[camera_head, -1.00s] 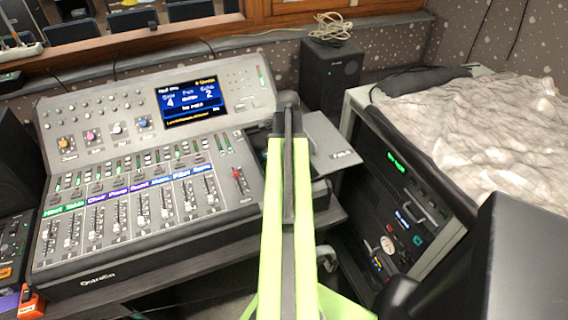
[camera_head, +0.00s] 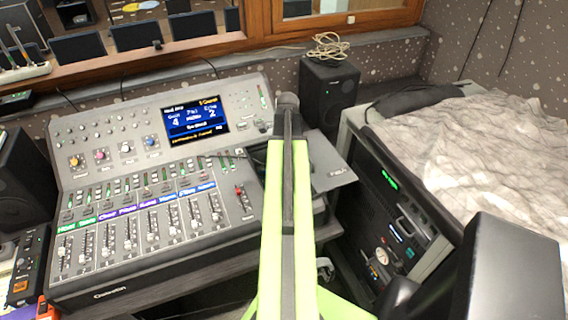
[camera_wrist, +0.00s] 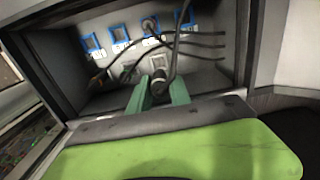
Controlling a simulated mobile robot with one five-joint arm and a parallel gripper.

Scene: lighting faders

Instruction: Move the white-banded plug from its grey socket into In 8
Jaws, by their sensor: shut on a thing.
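My gripper (camera_wrist: 160,92) shows in the wrist view, its two green fingers closed on a dark plug (camera_wrist: 160,84). A dark cable (camera_wrist: 177,52) runs up past it. Whether the plug has a white band is too small to tell. Behind it, a grey socket (camera_wrist: 159,62) shows on the back panel of an open recess; the plug looks apart from it, but depth is unclear. Blue-framed sockets (camera_wrist: 120,34) run along the panel's upper part; their labels are unreadable, so I cannot tell which is In 8. In the head view my arm hides the gripper and plug.
Several dark cables (camera_wrist: 203,44) cross the recess from the right. The recess has a dark left wall (camera_wrist: 55,62). In the head view, the mixing console (camera_head: 150,290) stands left, a grey lid (camera_head: 328,172) beside my arm, and a black rack (camera_head: 385,215) on the right.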

